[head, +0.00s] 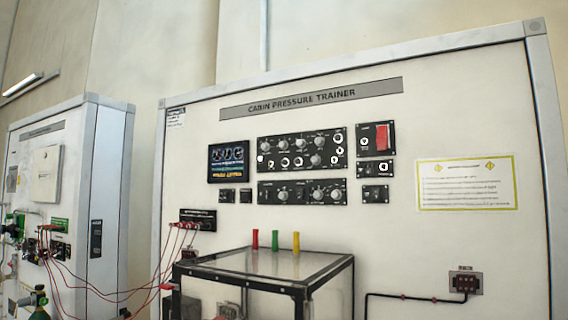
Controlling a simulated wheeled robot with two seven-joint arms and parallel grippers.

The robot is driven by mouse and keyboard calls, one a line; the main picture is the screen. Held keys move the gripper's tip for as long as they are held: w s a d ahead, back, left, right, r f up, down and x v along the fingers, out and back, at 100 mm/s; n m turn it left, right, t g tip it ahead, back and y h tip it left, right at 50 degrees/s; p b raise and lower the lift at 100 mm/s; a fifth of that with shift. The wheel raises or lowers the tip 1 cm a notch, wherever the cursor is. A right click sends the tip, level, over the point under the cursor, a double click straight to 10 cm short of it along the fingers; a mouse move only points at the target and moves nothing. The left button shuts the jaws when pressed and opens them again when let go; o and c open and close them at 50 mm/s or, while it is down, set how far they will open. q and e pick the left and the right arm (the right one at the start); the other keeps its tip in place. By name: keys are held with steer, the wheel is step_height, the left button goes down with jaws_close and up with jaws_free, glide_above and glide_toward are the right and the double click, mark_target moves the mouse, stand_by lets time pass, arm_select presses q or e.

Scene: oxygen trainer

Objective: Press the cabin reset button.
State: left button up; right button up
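The cabin pressure trainer panel (460,130) stands upright and fills the middle and right of the head view. A display screen (229,162), a wide black knob panel (302,150) and a second knob panel (302,192) are mounted on it. To their right are a module with a red switch cover (382,138) and two small black modules, one (375,169) above the other (375,194). Two small square modules sit below the screen. The labels are too small to read, so I cannot tell which control is the cabin reset button. Neither gripper is in view.
A clear box with a black frame (330,268) stands before the panel, with red, green and yellow pieces (275,241) on top. Red cables run left from a black connector block (198,219) toward another trainer (108,170). A yellow-bordered notice (466,203) is at right.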

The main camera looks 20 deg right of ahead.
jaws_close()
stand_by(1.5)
